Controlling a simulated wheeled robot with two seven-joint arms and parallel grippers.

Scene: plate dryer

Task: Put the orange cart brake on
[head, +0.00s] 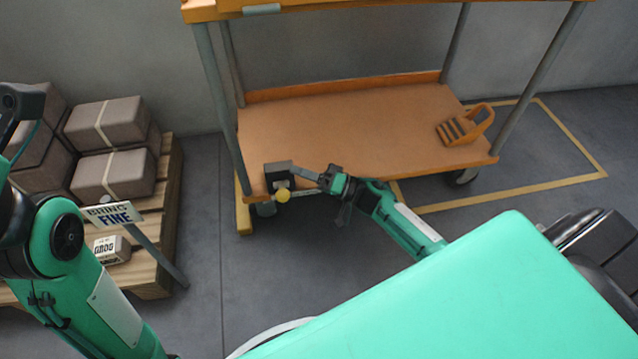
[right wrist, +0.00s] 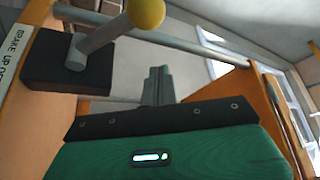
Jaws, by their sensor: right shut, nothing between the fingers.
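The orange cart (head: 340,128) stands against the wall. Its brake is a black block (head: 277,170) at the front left corner of the lower shelf, with a grey lever ending in a yellow knob (head: 282,196). In the right wrist view the grey lever (right wrist: 100,42) sticks out from the black block (right wrist: 50,62) to the yellow knob (right wrist: 146,12). My right gripper (head: 304,174) is shut and empty, just right of the brake. Its fingertips (right wrist: 158,72) appear apart from the lever and knob. My left arm shows at the left, but its gripper is not in view.
An orange-handled item (head: 468,125) lies on the shelf's right end. A pallet (head: 158,225) with several boxes and a sign (head: 112,214) stands at the left. Yellow floor lines (head: 570,135) lie at the right. Grey floor is clear before the cart.

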